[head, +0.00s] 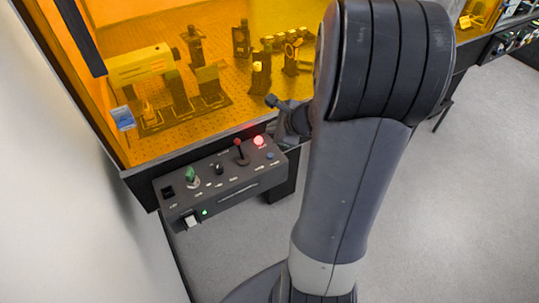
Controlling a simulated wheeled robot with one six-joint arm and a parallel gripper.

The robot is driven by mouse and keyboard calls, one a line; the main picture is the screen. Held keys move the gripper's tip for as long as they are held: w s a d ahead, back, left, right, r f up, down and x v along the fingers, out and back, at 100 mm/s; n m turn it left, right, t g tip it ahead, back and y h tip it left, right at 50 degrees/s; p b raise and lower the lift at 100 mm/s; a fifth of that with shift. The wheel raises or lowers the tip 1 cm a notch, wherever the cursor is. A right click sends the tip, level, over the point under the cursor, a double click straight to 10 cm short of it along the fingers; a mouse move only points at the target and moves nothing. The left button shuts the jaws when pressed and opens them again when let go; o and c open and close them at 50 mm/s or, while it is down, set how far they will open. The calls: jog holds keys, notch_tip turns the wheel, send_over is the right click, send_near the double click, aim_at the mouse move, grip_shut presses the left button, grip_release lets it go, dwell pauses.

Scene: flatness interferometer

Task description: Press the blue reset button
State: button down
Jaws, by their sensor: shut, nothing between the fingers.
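The blue reset button (270,155) is a small round blue cap near the right end of the dark control panel (222,182). It sits below a lit red lamp (259,141). My gripper (286,134) shows as a small dark shape just above and right of the panel's right end, partly hidden behind my large arm link. It is shut and empty. It looks apart from the button, though the exact gap is hard to judge from this view.
The panel also carries a green knob (191,175), a red-topped lever (239,146), a small black knob (218,168) and a white switch (191,221). Behind it stands an orange-windowed enclosure (140,25) with optics inside. A pale wall (70,180) is at left; open floor (460,200) lies right.

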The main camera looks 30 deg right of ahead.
notch_tip(320, 180, down, 8)
jog(key=b, duration=0.7)
jog(key=shift+f, duration=0.25)
dwell(1.5)
jog(key=shift+f+b, duration=0.35)
jog(key=shift+b, duration=0.2)
jog(key=shift+f+b, duration=0.45)
jog(key=shift+b, duration=0.05)
dwell(0.4)
jog(key=shift+r, duration=0.15)
jog(key=shift+r+p, duration=0.7)
jog(key=shift+r, duration=0.05)
notch_tip(320, 180, up, 5)
jog(key=p, duration=0.4)
